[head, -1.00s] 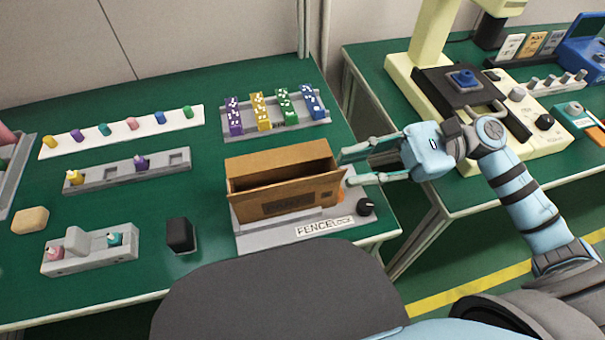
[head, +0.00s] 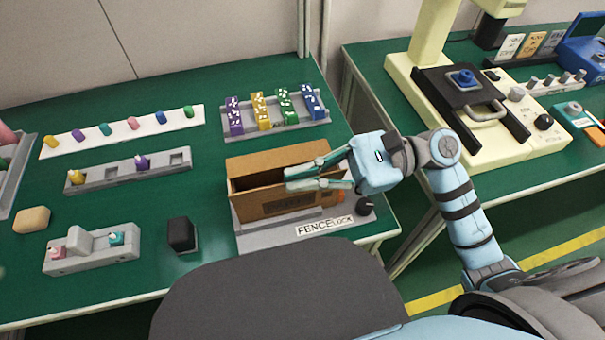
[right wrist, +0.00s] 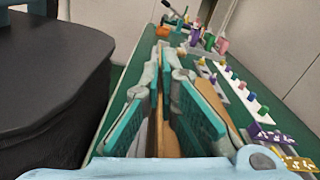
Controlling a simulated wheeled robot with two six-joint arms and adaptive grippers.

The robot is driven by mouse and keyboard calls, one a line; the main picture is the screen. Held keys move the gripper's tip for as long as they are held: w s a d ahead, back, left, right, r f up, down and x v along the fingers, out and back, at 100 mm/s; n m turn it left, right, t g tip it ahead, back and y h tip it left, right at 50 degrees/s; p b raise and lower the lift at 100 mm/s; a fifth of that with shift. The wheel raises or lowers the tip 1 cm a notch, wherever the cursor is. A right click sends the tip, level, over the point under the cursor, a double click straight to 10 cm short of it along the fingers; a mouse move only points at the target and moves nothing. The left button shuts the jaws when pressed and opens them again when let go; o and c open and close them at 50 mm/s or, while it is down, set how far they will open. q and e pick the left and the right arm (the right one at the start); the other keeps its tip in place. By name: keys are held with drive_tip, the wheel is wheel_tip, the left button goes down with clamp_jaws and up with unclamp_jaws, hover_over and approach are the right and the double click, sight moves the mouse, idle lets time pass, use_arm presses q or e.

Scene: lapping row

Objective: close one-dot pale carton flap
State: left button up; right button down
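A brown open-topped carton (head: 275,208) stands on a grey fixture labelled FENCELOCK (head: 325,227). Its long front and back panels stand upright, and I cannot make out any dot mark. My right gripper (head: 291,179) reaches in from the right, over the carton's right part, with its fingertips near the front panel's top edge. In the right wrist view its teal-padded fingers (right wrist: 163,60) are apart, with a thin brown panel edge (right wrist: 156,88) running between them. I cannot tell whether either finger touches it. My left gripper is not in view.
A tray of dotted coloured blocks (head: 290,124) stands behind the carton. A black block (head: 181,235) stands to its left, near a grey holder (head: 90,255). A dark knob (head: 364,206) sits on the fixture's right end. A gap separates this table from the right one.

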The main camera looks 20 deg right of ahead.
drive_tip(key=shift+w+m, duration=0.1)
drive_tip(key=shift+m, duration=0.3)
drive_tip(key=m, duration=0.1)
drive_tip(key=w+m, duration=0.1)
drive_tip(key=m, duration=0.1)
drive_tip(key=shift+r, duration=0.15)
drive_tip(key=shift+w+m, duration=0.3)
drive_tip(key=shift+m, duration=0.5)
drive_tip(key=shift+w+m, duration=0.3)
drive_tip(key=shift+m, duration=0.5)
drive_tip(key=c, duration=2.3)
unclamp_jaws()
drive_tip(key=o, duration=0.4)
drive_tip(key=d, duration=1.2)
